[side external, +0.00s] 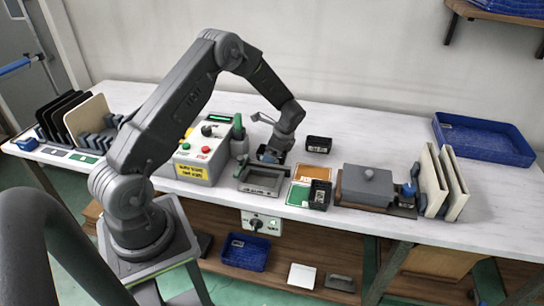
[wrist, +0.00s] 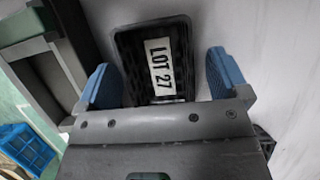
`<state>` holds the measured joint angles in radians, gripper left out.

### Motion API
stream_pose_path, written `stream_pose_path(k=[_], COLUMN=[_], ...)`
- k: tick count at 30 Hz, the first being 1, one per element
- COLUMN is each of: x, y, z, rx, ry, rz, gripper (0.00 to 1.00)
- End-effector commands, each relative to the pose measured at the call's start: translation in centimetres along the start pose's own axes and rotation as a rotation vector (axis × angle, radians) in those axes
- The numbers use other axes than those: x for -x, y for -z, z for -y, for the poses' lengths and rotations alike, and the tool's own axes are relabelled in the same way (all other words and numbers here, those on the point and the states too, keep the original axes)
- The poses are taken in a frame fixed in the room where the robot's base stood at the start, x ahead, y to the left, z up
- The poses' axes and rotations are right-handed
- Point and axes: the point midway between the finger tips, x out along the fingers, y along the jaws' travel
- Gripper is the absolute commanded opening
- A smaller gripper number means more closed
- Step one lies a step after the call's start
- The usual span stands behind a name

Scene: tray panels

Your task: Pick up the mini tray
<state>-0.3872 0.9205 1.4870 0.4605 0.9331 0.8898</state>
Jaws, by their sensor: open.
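A small black mini tray (wrist: 137,80) with a white "LOT 27" label lies between the two blue fingers of my gripper (wrist: 163,75) in the wrist view. The fingers stand apart on either side of it, with a visible gap on the right; contact is not clear. In the side view my gripper (side external: 271,155) is low over the white table, and the tray beneath is mostly hidden. Two other small black trays show there: one behind and to the right (side external: 319,144), and one in front (side external: 320,195) on the coloured mats.
A grey frame fixture (side external: 261,180) sits just in front of my gripper. A control box (side external: 202,150) stands to the left and a grey lidded block (side external: 367,184) to the right. Upright panels (side external: 432,180) and a blue bin (side external: 484,138) are at far right.

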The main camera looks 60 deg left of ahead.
Motion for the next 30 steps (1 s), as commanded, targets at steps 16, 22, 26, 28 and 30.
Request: stream_pose_path(k=[16,22,26,28,30], x=[-0.1,-0.1,0.2,0.8,1.8], y=[0.0,0.0,-0.1,-0.3,-0.7], z=[0.0,0.0,0.0,0.1,0.1], rx=[0.000,0.000,0.001,0.001,0.002], ry=[0.001,0.001,0.001,0.002,0.003], rz=[0.000,0.000,0.000,-0.001,-0.001], gripper=[0.46,0.40,0.40,0.40,0.40])
